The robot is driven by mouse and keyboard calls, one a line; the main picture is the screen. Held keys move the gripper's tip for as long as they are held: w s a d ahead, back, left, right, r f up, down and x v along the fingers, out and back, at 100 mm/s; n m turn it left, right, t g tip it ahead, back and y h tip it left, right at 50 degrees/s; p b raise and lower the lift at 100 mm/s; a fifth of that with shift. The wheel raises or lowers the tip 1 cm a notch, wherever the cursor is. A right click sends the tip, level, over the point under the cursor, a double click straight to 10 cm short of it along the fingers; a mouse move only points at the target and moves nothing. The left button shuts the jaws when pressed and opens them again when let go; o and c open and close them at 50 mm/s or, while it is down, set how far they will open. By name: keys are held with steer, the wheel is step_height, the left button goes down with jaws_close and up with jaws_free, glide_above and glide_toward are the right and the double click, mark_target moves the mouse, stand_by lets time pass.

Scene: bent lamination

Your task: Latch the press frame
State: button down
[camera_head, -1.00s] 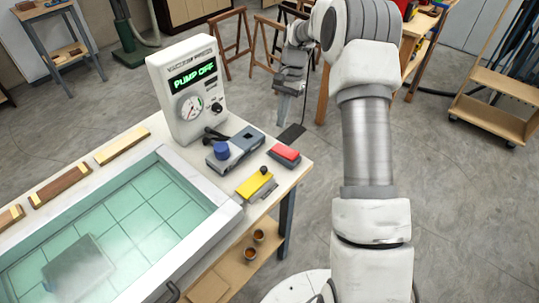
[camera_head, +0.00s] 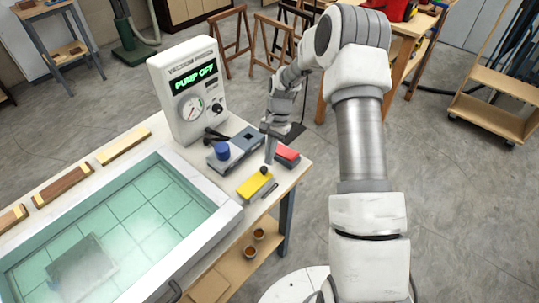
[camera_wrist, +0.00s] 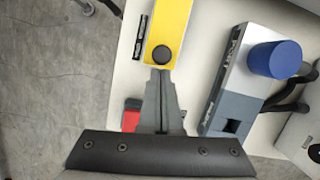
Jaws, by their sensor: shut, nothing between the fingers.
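The press frame (camera_head: 226,217) is a pale rim around a translucent green, gridded sheet (camera_head: 150,205), and it lies flat on the bench at left. A dark handle (camera_head: 173,291) shows at its near edge. A yellow block (camera_head: 254,186) with a round black knob (camera_head: 263,171) sits at the bench's right end. The yellow block (camera_wrist: 168,25) and knob (camera_wrist: 161,55) also show in the wrist view. My gripper (camera_head: 270,161) is shut and empty, pointing down just by the knob. In the wrist view its fingertips (camera_wrist: 161,72) appear beside the knob; contact cannot be told.
A grey box with a blue button (camera_head: 221,150) lies left of my gripper, and a red-topped block (camera_head: 287,154) right of it. The vacuum pump unit (camera_head: 188,95) reads "PUMP OFF" behind them. Wood strips (camera_head: 123,145) line the bench's far-left edge.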

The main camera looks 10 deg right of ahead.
mark_target(258, 178)
steer(key=shift+s+a, duration=0.65)
steer(key=shift+a, duration=0.25)
steer(key=shift+s+a, duration=0.6)
steer(key=shift+a, duration=0.25)
